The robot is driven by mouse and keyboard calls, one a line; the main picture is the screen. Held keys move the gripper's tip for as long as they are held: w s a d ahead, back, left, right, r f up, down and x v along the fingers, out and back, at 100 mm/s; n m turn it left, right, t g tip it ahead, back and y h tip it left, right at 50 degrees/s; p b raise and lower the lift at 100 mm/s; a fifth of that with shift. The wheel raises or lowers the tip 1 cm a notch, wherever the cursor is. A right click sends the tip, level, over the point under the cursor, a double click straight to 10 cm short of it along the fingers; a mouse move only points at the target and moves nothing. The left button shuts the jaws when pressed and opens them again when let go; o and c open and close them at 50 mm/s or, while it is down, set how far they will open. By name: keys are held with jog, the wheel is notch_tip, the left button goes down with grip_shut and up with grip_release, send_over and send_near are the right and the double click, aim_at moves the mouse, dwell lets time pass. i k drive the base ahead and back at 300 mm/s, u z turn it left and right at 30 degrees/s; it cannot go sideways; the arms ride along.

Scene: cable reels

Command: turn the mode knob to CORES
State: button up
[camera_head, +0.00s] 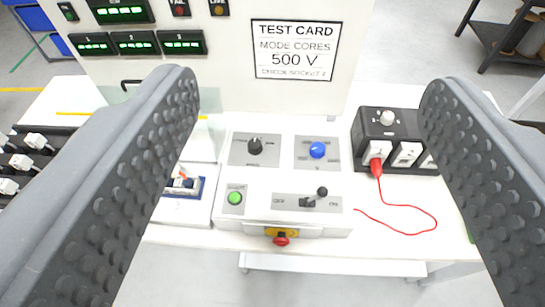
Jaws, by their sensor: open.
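A black knob (254,146) sits on a grey plate on the white console, and a blue knob (317,150) sits on another plate to its right. The labels around both are too small to read, so I cannot tell which is the mode knob or where each points. A test card (295,50) on the upright panel reads "MODE CORES 500 V". My gripper (315,95) is open and empty. Its two dark padded fingers frame the console at left and right, with both knobs between them and apart from them.
A green button (235,198), a black-handled lever (321,192) and a red emergency knob (281,239) sit nearer the front. A black socket box (395,130) with a red plug (376,167) and loose red cable stands at right. Green displays (135,43) are at upper left.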

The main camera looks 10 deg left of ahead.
aim_at(254, 148)
jog(key=u, duration=0.05)
jog(key=k, duration=0.65)
jog(key=u, duration=0.4)
jog(key=i, duration=1.55)
jog(key=z, duration=0.45)
